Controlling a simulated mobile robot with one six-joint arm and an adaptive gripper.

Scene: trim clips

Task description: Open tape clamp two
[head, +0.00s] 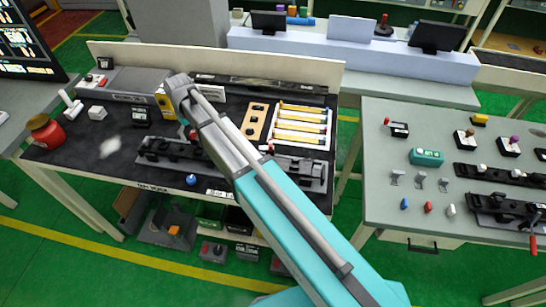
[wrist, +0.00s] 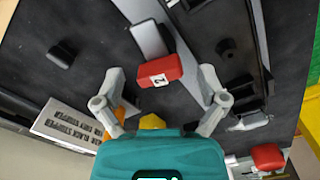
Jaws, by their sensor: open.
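Tape clamp two is a red block marked "2" (wrist: 160,70) on a grey lever arm (wrist: 150,38), seen in the wrist view at the upper middle. My gripper (wrist: 161,82) is open, with one grey finger on each side of the red block. Clear gaps show between the block and both fingers, and nothing is held. I cannot tell how far the lever is raised.
A dark fixture rail (wrist: 238,65) lies just right of the fingers, and a lettered stopper plate (wrist: 75,128) lies to the left. In the head view, a tray of yellow-ended strips (head: 303,115) and a red jar (head: 46,131) stand on the bench. A second table (head: 385,150) is at the right.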

